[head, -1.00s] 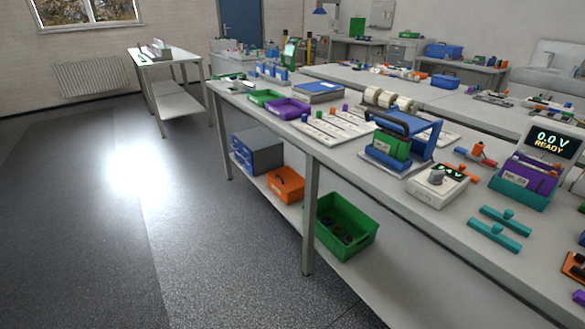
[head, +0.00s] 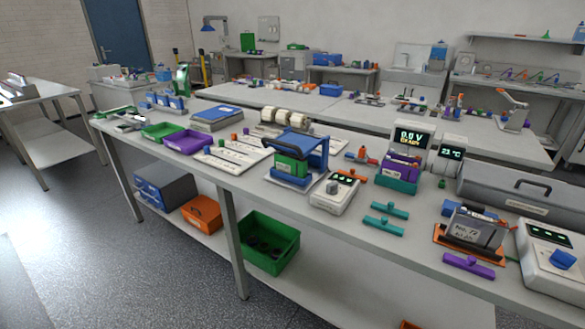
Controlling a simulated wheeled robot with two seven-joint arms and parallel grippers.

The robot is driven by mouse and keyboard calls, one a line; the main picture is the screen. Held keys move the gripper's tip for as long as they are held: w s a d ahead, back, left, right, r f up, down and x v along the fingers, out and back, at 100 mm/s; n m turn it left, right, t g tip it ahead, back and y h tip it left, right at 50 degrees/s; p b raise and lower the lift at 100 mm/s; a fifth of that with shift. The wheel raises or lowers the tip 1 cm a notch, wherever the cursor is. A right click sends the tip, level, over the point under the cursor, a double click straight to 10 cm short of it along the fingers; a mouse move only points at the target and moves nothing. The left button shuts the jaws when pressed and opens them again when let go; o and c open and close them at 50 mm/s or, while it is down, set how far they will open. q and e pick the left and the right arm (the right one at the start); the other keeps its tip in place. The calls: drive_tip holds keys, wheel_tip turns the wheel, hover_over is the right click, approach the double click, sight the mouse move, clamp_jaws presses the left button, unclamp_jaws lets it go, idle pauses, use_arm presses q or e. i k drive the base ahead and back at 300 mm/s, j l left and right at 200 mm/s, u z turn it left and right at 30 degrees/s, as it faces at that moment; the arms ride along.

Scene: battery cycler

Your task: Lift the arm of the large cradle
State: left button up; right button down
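A blue cradle (head: 318,158) stands on the near bench, right of centre, and looks like the largest of the cradles in view. A green block (head: 287,166) sits in it, with a dark handle at its top. The blue frame reaches over the block; I cannot tell from here which part is the hinged arm. A teal cradle (head: 396,184) with a purple block stands to its right. An orange cradle (head: 466,245) holding a grey block labelled No. 72 stands further right. Neither of my grippers is in view.
A white meter box (head: 335,196) stands close to the blue cradle's right. A grey case (head: 519,195) lies behind the orange cradle. Floor is clear at left.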

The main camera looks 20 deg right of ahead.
sight(299, 144)
drive_tip(key=i+l+z, duration=0.25)
drive_tip(key=l+z, duration=0.15)
drive_tip(key=i+l+z, duration=0.25)
drive_tip(key=z, duration=0.2)
drive_tip(key=i+l, duration=0.05)
drive_tip(key=l, duration=0.1)
